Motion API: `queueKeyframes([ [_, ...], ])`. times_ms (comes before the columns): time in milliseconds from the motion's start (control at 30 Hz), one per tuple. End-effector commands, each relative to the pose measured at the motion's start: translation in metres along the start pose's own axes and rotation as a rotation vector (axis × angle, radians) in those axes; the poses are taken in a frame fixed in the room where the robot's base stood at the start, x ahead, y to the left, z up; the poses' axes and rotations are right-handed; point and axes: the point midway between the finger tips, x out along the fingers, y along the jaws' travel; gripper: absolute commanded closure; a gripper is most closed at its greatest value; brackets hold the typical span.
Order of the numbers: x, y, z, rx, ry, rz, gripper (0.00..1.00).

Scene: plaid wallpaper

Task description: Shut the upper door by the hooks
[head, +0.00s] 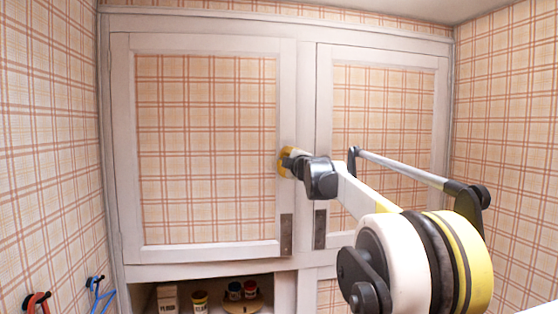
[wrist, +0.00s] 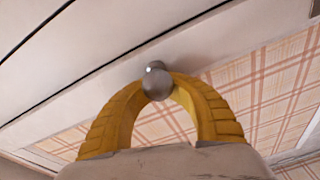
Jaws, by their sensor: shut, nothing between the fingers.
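The upper left door (head: 205,250), a pale frame around a plaid panel, is on the side of the hooks. In the head view it looks closed or nearly so; a small gap cannot be ruled out. Red (head: 37,302) and blue (head: 97,290) hooks are on the left wall at the lower left. My gripper (head: 286,162) is at the door's right frame strip, its yellow fingers partly hidden by my wrist. In the wrist view the fingers (wrist: 157,78) curve together at a round metal knob (wrist: 157,84) on the pale frame. The fingers are shut and do not hold the knob.
The upper right door (head: 390,125) is beside it and looks closed, partly behind my arm. Plaid walls stand close on both sides.

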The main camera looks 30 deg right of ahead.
Motion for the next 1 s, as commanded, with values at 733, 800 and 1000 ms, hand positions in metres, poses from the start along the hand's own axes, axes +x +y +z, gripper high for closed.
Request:
queueKeyframes([
  [733, -0.017, 0.001, 0.007, -0.001, -0.013, 0.003, 0.49],
  [800, -0.03, 0.001, 0.007, -0.001, -0.014, 0.003, 0.49],
  [1000, -0.076, 0.001, 0.009, -0.001, -0.016, 0.004, 0.49],
])
